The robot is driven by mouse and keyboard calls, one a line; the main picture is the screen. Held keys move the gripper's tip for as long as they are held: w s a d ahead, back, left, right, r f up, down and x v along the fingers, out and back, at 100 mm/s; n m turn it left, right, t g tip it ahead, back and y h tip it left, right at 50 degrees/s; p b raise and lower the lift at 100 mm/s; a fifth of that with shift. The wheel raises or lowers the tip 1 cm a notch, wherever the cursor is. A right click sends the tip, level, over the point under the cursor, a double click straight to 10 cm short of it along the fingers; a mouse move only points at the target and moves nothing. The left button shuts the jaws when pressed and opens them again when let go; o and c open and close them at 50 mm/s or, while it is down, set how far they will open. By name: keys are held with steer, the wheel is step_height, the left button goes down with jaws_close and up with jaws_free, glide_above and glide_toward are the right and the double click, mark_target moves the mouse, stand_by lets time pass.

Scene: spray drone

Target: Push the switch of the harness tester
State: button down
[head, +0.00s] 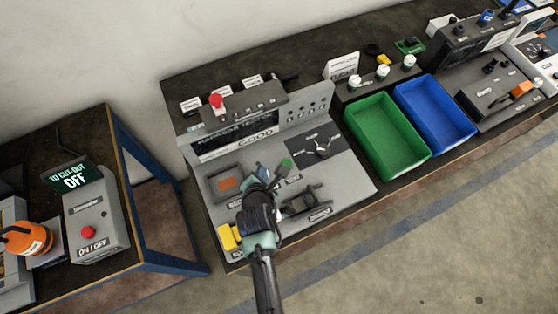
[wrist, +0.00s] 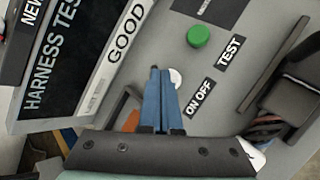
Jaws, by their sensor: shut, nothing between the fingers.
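The harness tester (head: 345,178) is a grey console with a sloped panel; its dark display (wrist: 68,62) reads "HARNESS TESTER" and "GOOD". A green button (wrist: 198,36) sits beside the "TEST" label (wrist: 229,52); the button also shows in the head view (head: 286,164). The "ON OFF" label (wrist: 199,97) lies right of my gripper (wrist: 158,70). A pale round part (wrist: 177,78), perhaps the switch, is half hidden behind my fingertips. My gripper, also in the head view (head: 262,170), has its blue fingers shut and empty over the panel. Whether they touch it I cannot tell.
A black clamp fixture (head: 303,203) stands on the panel right of my gripper, and a yellow block (head: 229,238) is at its left front. A green bin (head: 409,157) and a blue bin (head: 457,140) stand to the right. A separate left table holds a red-button box (head: 97,215).

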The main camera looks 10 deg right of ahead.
steer(key=shift+r, duration=0.35)
step_height(320, 180, up, 6)
steer(key=p, duration=0.6)
steer(key=shift+f, duration=0.1)
stand_by(0.4)
steer(key=w+r+m+t+b, duration=0.2)
steer(key=w+r+m+t, duration=0.15)
steer(key=r, duration=0.75)
steer(key=w+r+m+t+b, duration=0.2)
steer(key=w+r+m, duration=0.3)
steer(key=r, duration=0.6)
steer(key=w+r+m+t+b, duration=0.25)
steer(key=w+r+m, duration=0.2)
steer(key=r, duration=0.75)
steer(key=s+r+m+t+b, duration=0.1)
steer(key=s+r+m+t, duration=0.2)
steer(key=r, duration=0.6)
steer(key=s+r+m+t+b, duration=0.1)
steer(key=s+r+m+t, duration=0.15)
steer(key=r, duration=0.65)
steer(key=s+r+m+t+y+b, duration=0.1)
steer(key=s+r+m+t+b, duration=0.1)
steer(key=s+r+m+t, duration=0.2)
steer(key=s+r+m, duration=0.3)
steer(key=s+r, duration=0.5)
steer(key=s, duration=0.1)
steer(key=shift+s+d+r+t, duration=0.25)
steer(key=shift+s+r+t, duration=0.05)
steer(key=shift+t, duration=0.05)
